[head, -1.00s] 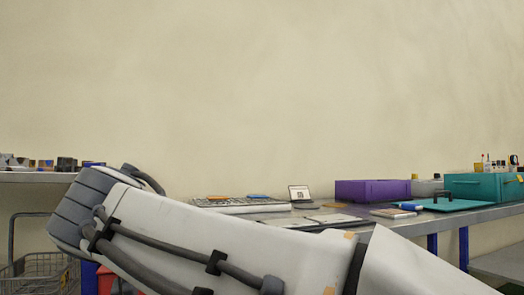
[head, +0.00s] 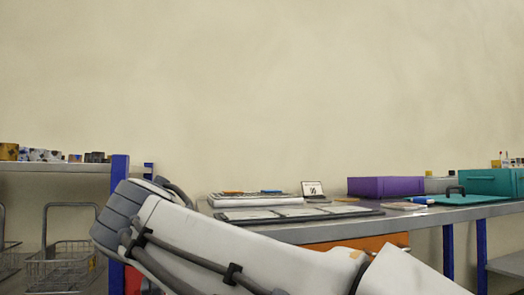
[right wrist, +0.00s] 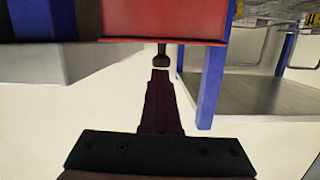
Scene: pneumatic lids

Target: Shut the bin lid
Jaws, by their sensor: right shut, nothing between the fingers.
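In the right wrist view my right gripper (right wrist: 160,75) is shut and empty, its dark fingers pointing up the picture. Just beyond the fingertips is a small black knob or post (right wrist: 161,55) under a red box-like body (right wrist: 165,18); I cannot tell whether they touch. The red body may be the bin; I cannot make out a lid. In the head view a small patch of red (head: 133,281) shows behind my right arm, beside a blue post. My right arm crosses the bottom, and its gripper is hidden there. My left gripper is not in view.
A grey table (head: 450,213) carries a purple box (head: 386,187), a teal box (head: 490,182) and flat panels. An orange panel (head: 350,246) hangs below it. A blue post (head: 118,180) and a wire basket (head: 62,265) are at left. A grey shelf (right wrist: 265,100) shows in the wrist view.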

